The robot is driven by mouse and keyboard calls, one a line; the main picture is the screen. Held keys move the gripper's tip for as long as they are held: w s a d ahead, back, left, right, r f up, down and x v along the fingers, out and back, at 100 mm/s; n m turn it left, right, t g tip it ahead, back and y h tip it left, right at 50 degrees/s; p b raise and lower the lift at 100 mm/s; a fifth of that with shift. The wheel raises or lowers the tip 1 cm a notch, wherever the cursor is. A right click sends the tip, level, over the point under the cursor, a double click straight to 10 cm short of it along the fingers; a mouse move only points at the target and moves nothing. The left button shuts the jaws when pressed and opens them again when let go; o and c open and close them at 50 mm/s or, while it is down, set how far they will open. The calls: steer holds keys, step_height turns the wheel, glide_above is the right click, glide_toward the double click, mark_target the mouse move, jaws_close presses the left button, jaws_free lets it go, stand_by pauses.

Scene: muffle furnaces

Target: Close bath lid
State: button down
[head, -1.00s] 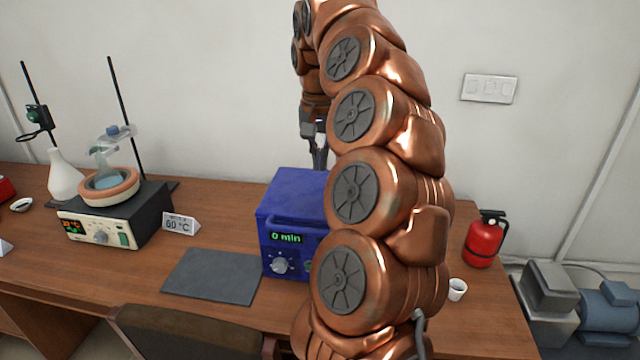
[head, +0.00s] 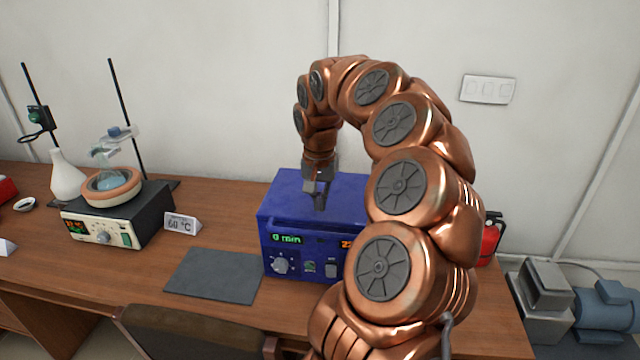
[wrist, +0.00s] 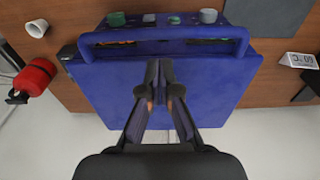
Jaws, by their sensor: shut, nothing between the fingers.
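The blue bath (head: 285,205) stands on the wooden table. Its front panel shows "0 min", a knob and other controls. Its blue lid (wrist: 210,85) looks flat across the top, with a bar handle (wrist: 168,36) along the front edge. My gripper (head: 320,203) points down over the top of the lid, behind the handle. In the wrist view my gripper (wrist: 160,84) has its fingertips together with nothing between them. Whether the fingertips touch the lid cannot be told. My arm hides the right part of the bath in the head view.
A grey mat (head: 213,275) lies left of the bath. A "60 °C" sign (head: 181,223) and a hotplate (head: 100,234) with glassware stand farther left. A red fire extinguisher (head: 490,240) is at the right. A white cup (wrist: 37,28) shows in the wrist view. A chair (head: 190,335) is in front.

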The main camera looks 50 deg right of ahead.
mark_target(320, 233)
steer(key=shift+w+d+f+p, duration=0.15)
steer(key=shift+f+p, duration=0.5)
steer(key=shift+f, duration=1.2)
steer(key=f+b, duration=0.1)
steer(key=b, duration=0.1)
steer(key=shift+f+b, duration=0.1)
steer(key=shift+b, duration=0.3)
steer(key=b, duration=0.2)
steer(key=f+b, duration=0.1)
steer(key=b, duration=0.1)
steer(key=f+b, duration=0.1)
steer(key=b, duration=0.1)
steer(key=shift+s+a+f+t+h+b, duration=0.1)
steer(key=shift+s+a+t+h+b, duration=0.1)
steer(key=shift+s+t+h+b, duration=0.15)
steer(key=shift+w+a+f+h+b, duration=0.1)
steer(key=shift+f+h+b, duration=0.35)
steer(key=shift+b, duration=0.65)
steer(key=shift+f, duration=0.1)
